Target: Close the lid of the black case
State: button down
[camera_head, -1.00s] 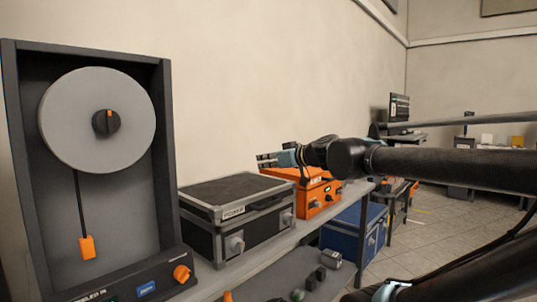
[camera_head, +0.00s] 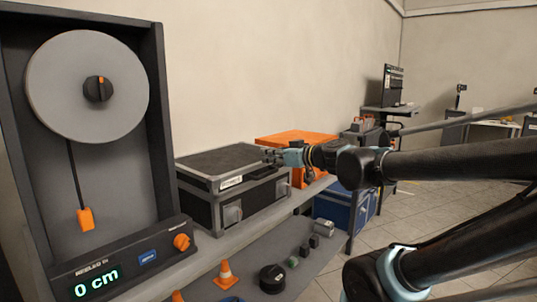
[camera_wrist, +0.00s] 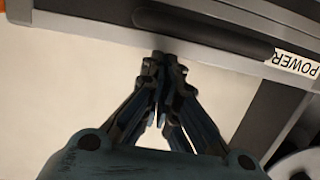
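The black case (camera_head: 203,205) has silver edges and stands on a grey shelf against the wall. Its lid (camera_head: 222,160) lies flat on the body and looks closed. My gripper (camera_head: 270,157) is at the lid's right end in the head view; whether it touches the lid cannot be told. In the wrist view the gripper's fingertips (camera_wrist: 163,66) are together with nothing seen between them, close to the silver edge of the case (camera_wrist: 100,32). A dark handle and a POWER label (camera_wrist: 296,63) show upside down there.
An orange case (camera_head: 300,142) stands just behind the black case. A panel with a grey disc (camera_head: 87,85) and a 0 cm display stands to the left. A traffic cone (camera_head: 225,275) and small items lie on a lower surface in front. A blue box (camera_head: 333,207) is further right.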

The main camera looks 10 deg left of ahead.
jog(key=shift+s+d+f, duration=0.25)
jog(key=shift+s+f, duration=0.5)
